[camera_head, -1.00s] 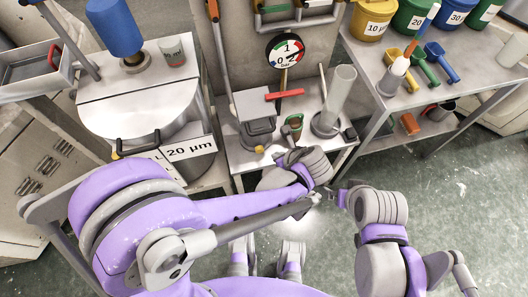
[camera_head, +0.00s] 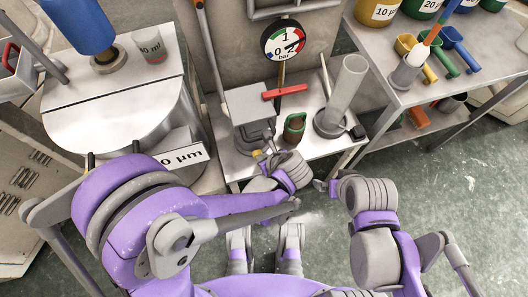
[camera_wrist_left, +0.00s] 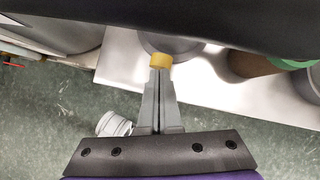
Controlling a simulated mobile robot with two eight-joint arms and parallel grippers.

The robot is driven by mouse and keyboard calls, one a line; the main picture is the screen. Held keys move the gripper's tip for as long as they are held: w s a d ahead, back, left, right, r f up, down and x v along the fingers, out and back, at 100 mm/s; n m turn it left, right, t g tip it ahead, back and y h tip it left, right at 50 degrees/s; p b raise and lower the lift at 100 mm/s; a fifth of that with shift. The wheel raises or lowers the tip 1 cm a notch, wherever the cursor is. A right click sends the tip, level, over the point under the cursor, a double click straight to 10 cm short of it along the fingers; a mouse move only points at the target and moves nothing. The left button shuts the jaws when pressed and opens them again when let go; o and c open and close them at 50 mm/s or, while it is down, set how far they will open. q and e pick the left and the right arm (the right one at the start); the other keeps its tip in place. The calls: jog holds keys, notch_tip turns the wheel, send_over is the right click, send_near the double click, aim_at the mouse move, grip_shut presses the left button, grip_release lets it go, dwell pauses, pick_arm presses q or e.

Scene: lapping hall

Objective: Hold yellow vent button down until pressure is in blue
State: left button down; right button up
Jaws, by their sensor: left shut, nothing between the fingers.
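The yellow vent button (camera_head: 256,153) is at the front of a grey block-shaped device (camera_head: 252,120) on the small light bench. My left gripper (camera_head: 268,154) is shut and empty, its tips at the button. In the left wrist view the fingertips (camera_wrist_left: 159,70) meet the lower edge of the yellow button (camera_wrist_left: 159,60) or nearly so; I cannot tell whether it is pressed in. The round pressure gauge (camera_head: 289,40) has a dark rim and coloured zones; its needle is too small to read surely. My right gripper (camera_head: 321,185) hangs before the bench, its jaws unclear.
A green-rimmed brown cup (camera_head: 294,128) and a clear cylinder (camera_head: 345,90) stand to the right. A metal drum (camera_head: 120,115) is left. A shelf table (camera_head: 385,80) with buckets and scoops is right.

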pick_arm(q)
jog(key=shift+f, duration=0.2)
jog(key=shift+w+a+f+b, duration=0.15)
jog(key=shift+w+a+b, duration=0.1)
jog(key=shift+w, duration=0.1)
jog(key=shift+w+a+f+b, duration=0.1)
jog(key=shift+w+f+b, duration=0.1)
jog(key=shift+w, duration=0.1)
jog(key=shift+r, duration=0.15)
dwell(0.9)
dwell(2.0)
